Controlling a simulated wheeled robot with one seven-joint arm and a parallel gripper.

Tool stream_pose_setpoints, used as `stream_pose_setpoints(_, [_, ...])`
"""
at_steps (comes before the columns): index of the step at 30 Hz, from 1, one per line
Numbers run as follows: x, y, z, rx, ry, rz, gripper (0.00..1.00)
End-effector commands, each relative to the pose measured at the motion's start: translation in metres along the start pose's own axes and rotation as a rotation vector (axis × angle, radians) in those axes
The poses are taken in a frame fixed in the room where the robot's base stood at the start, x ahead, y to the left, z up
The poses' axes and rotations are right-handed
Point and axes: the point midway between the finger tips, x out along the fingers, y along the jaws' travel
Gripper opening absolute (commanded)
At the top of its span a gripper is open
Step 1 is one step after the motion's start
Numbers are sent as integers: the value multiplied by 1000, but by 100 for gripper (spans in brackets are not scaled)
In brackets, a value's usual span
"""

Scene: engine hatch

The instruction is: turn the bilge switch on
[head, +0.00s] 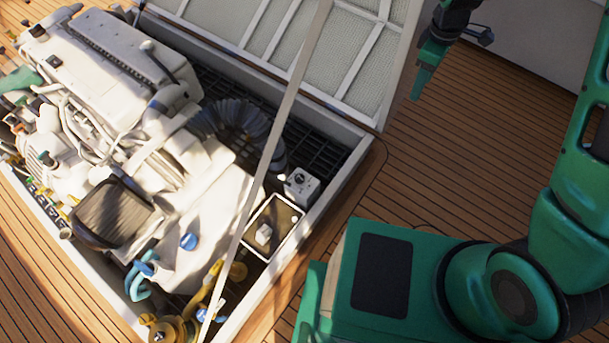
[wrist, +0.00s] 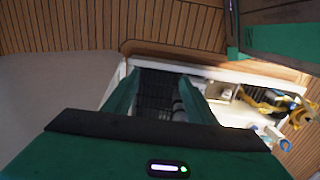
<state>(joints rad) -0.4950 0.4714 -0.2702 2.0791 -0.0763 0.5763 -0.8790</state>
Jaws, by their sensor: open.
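The bilge switch looks to be the small white box with a dark knob (head: 301,185), inside the engine hatch near its right wall. I cannot read the knob's setting. In the wrist view a small pale box (wrist: 221,92), right of the fingers, may be the same switch, but it is too small to tell. My gripper (head: 420,88) is above the deck at the upper right, beside the raised hatch lid and well apart from the box. In the wrist view my gripper (wrist: 158,78) is open, with nothing between its two green fingers.
The white engine (head: 110,75) fills the left of the hatch. A framed tray (head: 285,238) sits just below the switch box. A pale strut (head: 279,130) crosses the opening left of the box. The hatch lid (head: 345,55) stands raised behind. The deck (head: 445,150) is clear.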

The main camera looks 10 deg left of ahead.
Motion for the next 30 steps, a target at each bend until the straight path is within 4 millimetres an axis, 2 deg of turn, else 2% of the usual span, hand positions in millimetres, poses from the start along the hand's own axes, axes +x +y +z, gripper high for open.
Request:
stream_pose_setpoints(1, [21,-6,-23,-87,-5,-2,51])
stream_pose_setpoints(3, [46,-15,-54,-211,-2,0,51])
stream_pose_setpoints(8, [108,-47,-121,-497,5,3,51])
stream_pose_setpoints(11, [149,-74,-158,-674,12,3,51])
stream_pose_setpoints(15, [209,-121,-200,-923,22,2,51])
stream_pose_setpoints(19, [264,-169,-228,-1143,33,-3,51])
stream_pose_setpoints(24, [319,-221,-245,-1359,48,-9,51])
stream_pose_setpoints(27, [338,-239,-250,-1436,55,-10,51])
stream_pose_setpoints(30, [349,-249,-251,-1476,59,-12,51])
